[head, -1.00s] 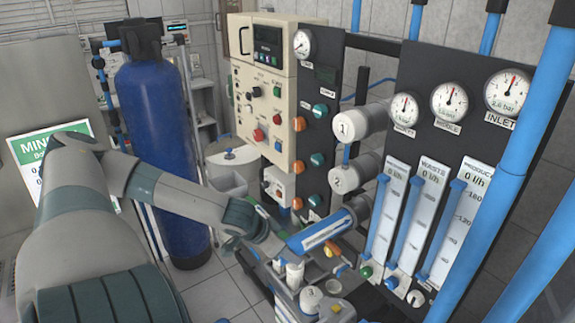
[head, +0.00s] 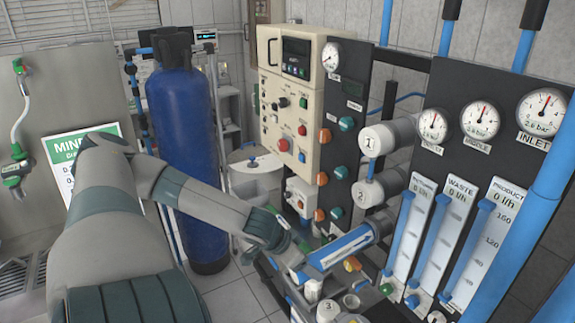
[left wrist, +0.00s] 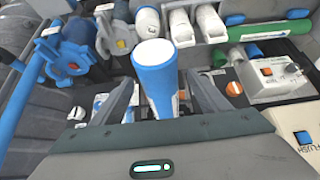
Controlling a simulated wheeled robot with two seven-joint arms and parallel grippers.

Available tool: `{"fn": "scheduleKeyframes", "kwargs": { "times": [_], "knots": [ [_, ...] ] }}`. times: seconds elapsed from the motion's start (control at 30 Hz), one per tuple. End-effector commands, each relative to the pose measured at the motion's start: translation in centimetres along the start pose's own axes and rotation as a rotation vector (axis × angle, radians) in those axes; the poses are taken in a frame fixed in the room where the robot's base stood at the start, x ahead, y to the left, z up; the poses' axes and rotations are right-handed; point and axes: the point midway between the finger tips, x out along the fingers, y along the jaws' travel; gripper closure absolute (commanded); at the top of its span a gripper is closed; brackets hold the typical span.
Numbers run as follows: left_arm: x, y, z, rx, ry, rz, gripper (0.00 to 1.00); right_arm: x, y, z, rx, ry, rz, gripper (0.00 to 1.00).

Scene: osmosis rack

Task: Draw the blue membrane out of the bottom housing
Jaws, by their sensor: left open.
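The blue membrane (head: 341,247) is a blue cylinder with a white band, sticking out toward the left from the bottom housing (head: 381,224), the lowest of the stacked housings. My left gripper (head: 295,260) is at its outer end, its fingers hard to make out in the head view. My right gripper is not in view.
White-capped housings 1 (head: 388,139) and 2 (head: 372,190) sit above. A loose cap marked 3 (head: 351,301) lies below the membrane. The flow meter panel (head: 471,180) is close on the right; a blue tank (head: 186,150) stands behind my left arm.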

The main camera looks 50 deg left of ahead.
Motion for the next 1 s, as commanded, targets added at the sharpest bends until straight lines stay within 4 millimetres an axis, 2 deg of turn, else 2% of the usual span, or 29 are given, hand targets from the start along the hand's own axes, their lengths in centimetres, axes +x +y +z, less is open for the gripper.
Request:
{"fn": "scheduleKeyframes", "kwargs": {
  "times": [0.57, 1.0],
  "knots": [
    [-3.3, 0.1, -0.2, 0.008, 0.003, 0.003, 0.31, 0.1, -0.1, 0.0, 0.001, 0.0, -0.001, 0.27],
    [-7.5, 0.0, -0.2, 0.005, 0.002, 0.002, 0.31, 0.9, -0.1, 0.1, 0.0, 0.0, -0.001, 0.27]
  ]
}}
